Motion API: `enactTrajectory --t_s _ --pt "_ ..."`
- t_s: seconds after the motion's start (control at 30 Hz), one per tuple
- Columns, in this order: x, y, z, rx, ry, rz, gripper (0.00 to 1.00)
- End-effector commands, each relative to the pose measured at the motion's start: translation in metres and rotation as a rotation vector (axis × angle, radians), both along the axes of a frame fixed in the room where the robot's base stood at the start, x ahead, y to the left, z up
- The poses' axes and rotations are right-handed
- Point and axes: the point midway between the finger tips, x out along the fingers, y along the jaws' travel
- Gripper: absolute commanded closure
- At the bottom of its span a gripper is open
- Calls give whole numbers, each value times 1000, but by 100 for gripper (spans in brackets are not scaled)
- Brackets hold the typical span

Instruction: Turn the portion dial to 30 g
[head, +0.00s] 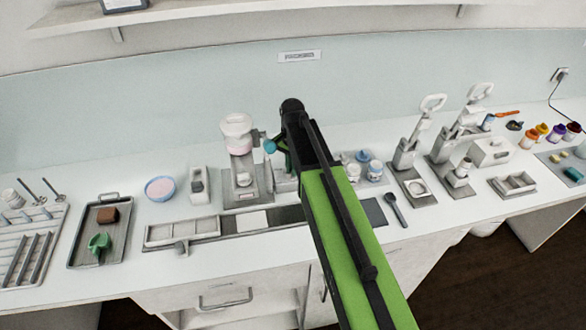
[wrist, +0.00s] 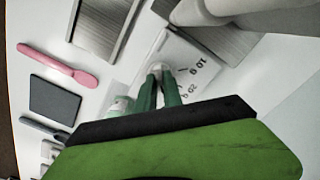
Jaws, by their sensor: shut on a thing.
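My gripper (wrist: 157,88) has two green fingers. In the wrist view they are shut on the portion dial (wrist: 159,66). Only a small pale part of the dial shows; the fingers cover the rest. The white dial plate (wrist: 178,58) carries the marks "10 g" and "20 g" to the right of the fingers. No 30 g mark is visible, and I cannot tell where the dial points. In the head view my arm hides the dial and most of the gripper. The cream mill (head: 240,178) with its pale pink-banded top stands left of my arm.
A pink spatula (wrist: 58,66) and a dark square pad (wrist: 55,100) lie left of the dial in the wrist view. In the head view, a blue bowl (head: 160,188) and tray (head: 73,247) stand left; lever presses (head: 405,160) and jars (head: 375,170) stand right.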

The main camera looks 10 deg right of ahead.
Motion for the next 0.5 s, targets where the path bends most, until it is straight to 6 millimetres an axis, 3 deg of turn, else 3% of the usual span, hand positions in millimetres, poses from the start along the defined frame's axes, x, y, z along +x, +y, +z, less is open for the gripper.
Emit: enactTrajectory --t_s 0.13,0.17,0.3,0.5 --pt "-1 0 0 -1 2 -2 100" --pt "-1 0 0 -1 2 -2 85" --pt "0 0 0 0 1 -1 67" --pt "0 0 0 -1 1 0 67"
